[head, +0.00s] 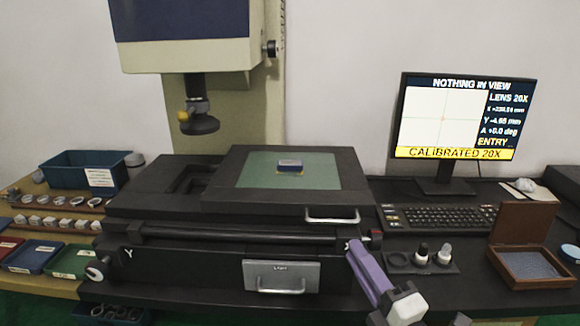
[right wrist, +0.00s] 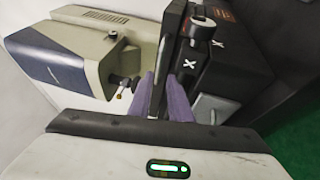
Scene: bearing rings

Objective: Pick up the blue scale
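A small blue block with a white edge, which looks like the blue scale (head: 289,163), lies on the greenish glass plate (head: 326,170) of the measuring machine's stage. A bit of yellow shows under its front edge. My right gripper (head: 353,246), with purple fingers, is at the front right edge of the stage, below and to the right of the block and well apart from it. In the right wrist view its fingers (right wrist: 163,82) stand a little apart, with the dark machine behind the gap. Nothing shows held. My left gripper is not in view.
A lens head (head: 200,122) hangs above the stage's left part. A monitor (head: 462,117) reads "NOTHING IN VIEW". Bins and rings (head: 63,224) lie left.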

